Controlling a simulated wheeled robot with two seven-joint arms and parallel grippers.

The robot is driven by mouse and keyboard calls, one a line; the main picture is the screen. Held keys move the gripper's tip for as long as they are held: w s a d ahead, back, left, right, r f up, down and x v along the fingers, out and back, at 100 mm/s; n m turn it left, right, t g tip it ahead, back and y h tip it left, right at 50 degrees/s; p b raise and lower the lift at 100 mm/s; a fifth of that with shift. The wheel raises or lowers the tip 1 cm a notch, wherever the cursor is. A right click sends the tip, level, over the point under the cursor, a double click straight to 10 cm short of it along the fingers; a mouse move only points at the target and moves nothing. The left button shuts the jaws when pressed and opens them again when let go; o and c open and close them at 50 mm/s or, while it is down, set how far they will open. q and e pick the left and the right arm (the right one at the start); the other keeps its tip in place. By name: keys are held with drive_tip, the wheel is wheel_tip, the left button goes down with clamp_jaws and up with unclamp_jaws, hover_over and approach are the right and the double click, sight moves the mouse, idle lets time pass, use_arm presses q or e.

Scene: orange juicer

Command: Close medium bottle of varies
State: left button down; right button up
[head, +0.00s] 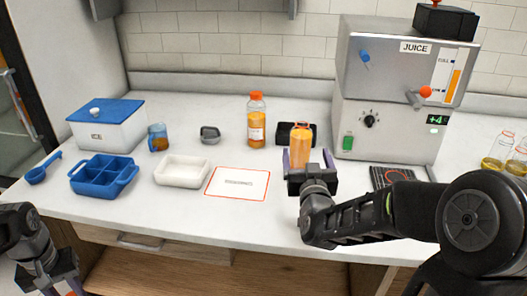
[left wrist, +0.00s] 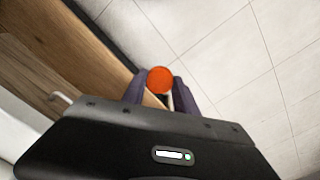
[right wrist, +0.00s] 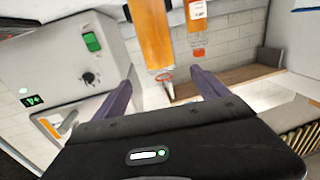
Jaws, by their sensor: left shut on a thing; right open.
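A bottle of orange juice (head: 300,146) stands upright near the black tray, in front of the juicer. In the right wrist view its orange body (right wrist: 151,35) ends in a clear neck with a reddish ring and no cap seen on it. My right gripper (head: 300,163) is open, its fingers on either side of the bottle's lower part; I cannot tell whether they touch it. My left gripper (left wrist: 160,95) is shut on an orange cap (left wrist: 160,79), low at the left, in front of the counter.
A taller juice bottle (head: 256,122) with an orange cap stands behind, left of the black tray (head: 283,131). The juicer (head: 389,135) is at the right. A white tray (head: 182,173), blue tray (head: 92,183), ice box (head: 108,129) and jar (head: 158,138) stand left. The outlined mat (head: 238,193) is bare.

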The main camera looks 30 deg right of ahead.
sight(303, 141)
use_arm(q)
drive_tip(key=shift+r+p, duration=0.35)
drive_tip(key=shift+r, duration=0.05)
use_arm(e)
drive_tip(key=shift+x, duration=3.15)
use_arm(q)
drive_tip(key=shift+r+p, duration=0.55)
use_arm(e)
drive_tip(key=x, duration=0.5)
drive_tip(key=shift+f, duration=0.25)
drive_tip(key=shift+c, duration=0.3)
clamp_jaws()
drive_tip(key=shift+r, duration=0.1)
